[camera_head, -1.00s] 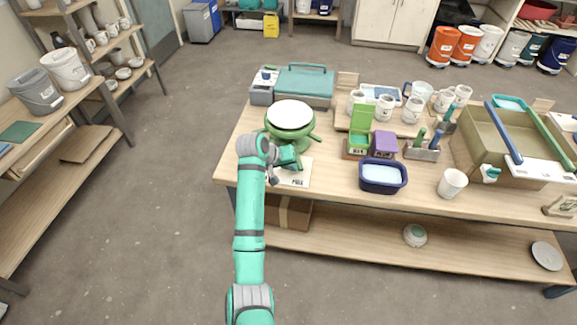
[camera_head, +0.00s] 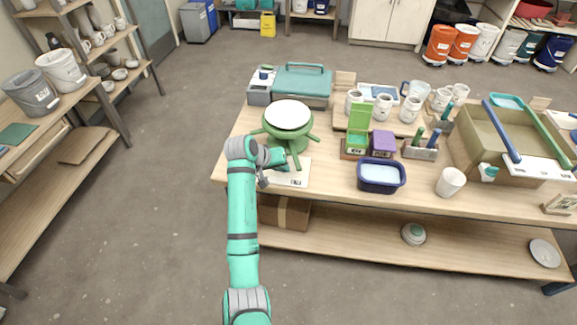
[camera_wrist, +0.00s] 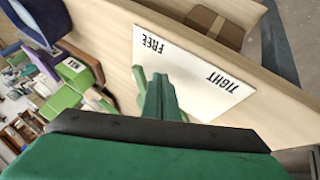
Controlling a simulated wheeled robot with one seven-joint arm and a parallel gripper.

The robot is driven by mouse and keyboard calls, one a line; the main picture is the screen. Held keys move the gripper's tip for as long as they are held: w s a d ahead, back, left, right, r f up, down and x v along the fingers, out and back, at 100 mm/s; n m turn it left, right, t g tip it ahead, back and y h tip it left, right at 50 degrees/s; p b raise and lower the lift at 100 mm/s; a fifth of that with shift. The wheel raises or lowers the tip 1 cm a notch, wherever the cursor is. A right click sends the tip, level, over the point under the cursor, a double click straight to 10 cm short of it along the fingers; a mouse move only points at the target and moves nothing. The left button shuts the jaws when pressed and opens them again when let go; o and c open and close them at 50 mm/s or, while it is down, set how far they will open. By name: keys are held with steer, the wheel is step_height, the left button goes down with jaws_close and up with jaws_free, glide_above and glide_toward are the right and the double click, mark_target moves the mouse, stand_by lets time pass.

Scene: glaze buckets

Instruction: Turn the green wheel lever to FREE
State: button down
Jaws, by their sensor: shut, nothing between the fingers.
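The green wheel (camera_head: 271,131) with a round white top (camera_head: 288,115) stands on the near left part of the table. Green arms stick out around it, one pointing toward the near edge (camera_head: 296,159). A white card (camera_head: 292,174) lies in front of it; the wrist view shows its words FREE and TIGHT (camera_wrist: 206,68). My gripper (camera_head: 265,181) is shut and empty at the card's left side. In the wrist view its shut fingers (camera_wrist: 159,92) are in front of a light green lever (camera_wrist: 140,80), between the two words. I cannot tell whether they touch it.
A teal-lidded box (camera_head: 303,85) stands behind the wheel. A green box (camera_head: 356,146), a purple box (camera_head: 383,143) and a dark blue tub (camera_head: 381,189) stand to the right. A cardboard box (camera_head: 284,212) is on the shelf below.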

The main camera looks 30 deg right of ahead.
steer(key=v, duration=1)
steer(key=shift+a, duration=0.65)
steer(key=shift+s, duration=0.1)
